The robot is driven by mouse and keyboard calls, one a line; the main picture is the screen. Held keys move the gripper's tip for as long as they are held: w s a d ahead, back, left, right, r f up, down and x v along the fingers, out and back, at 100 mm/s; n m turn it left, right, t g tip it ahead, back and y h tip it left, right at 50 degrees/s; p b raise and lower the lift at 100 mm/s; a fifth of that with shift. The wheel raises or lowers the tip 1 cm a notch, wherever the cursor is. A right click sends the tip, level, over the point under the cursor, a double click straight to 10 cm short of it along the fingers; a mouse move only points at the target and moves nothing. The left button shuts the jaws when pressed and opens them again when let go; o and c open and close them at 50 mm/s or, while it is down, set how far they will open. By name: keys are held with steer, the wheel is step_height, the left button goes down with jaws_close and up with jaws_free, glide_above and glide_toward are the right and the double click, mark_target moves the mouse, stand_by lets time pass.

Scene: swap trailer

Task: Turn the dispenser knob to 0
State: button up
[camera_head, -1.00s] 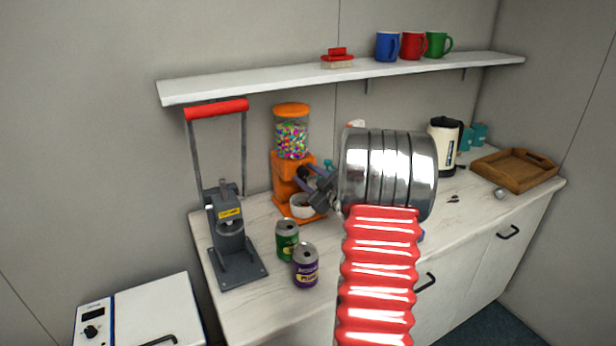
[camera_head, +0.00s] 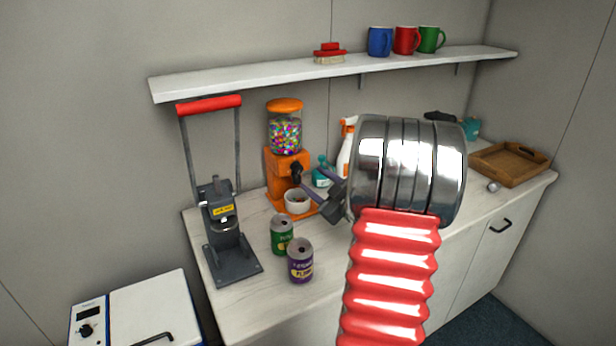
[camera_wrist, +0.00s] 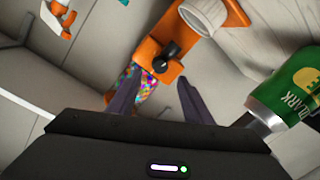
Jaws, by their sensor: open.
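The orange candy dispenser (camera_head: 287,165) stands on the counter against the wall, with a clear jar of colourful candy on top. Its black knob (camera_head: 296,172) is on the front, above a white bowl (camera_head: 298,200). The knob also shows in the wrist view (camera_wrist: 161,65), just beyond the fingers. My gripper (camera_head: 322,196) is open and empty, to the right of the dispenser in the head view. In the wrist view my two fingers (camera_wrist: 156,95) are spread apart, with the dispenser's orange body between and beyond them. I cannot read any number at the knob.
A green can (camera_head: 282,235) and a purple can (camera_head: 300,260) stand in front of the dispenser. A grey press (camera_head: 228,235) with a red handle is on the left. A spray bottle (camera_head: 347,148) stands right of the dispenser. A shelf (camera_head: 270,78) runs above.

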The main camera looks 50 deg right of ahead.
steer(key=v, duration=0.5)
steer(key=shift+s+a, duration=0.1)
steer(key=shift+s, duration=0.3)
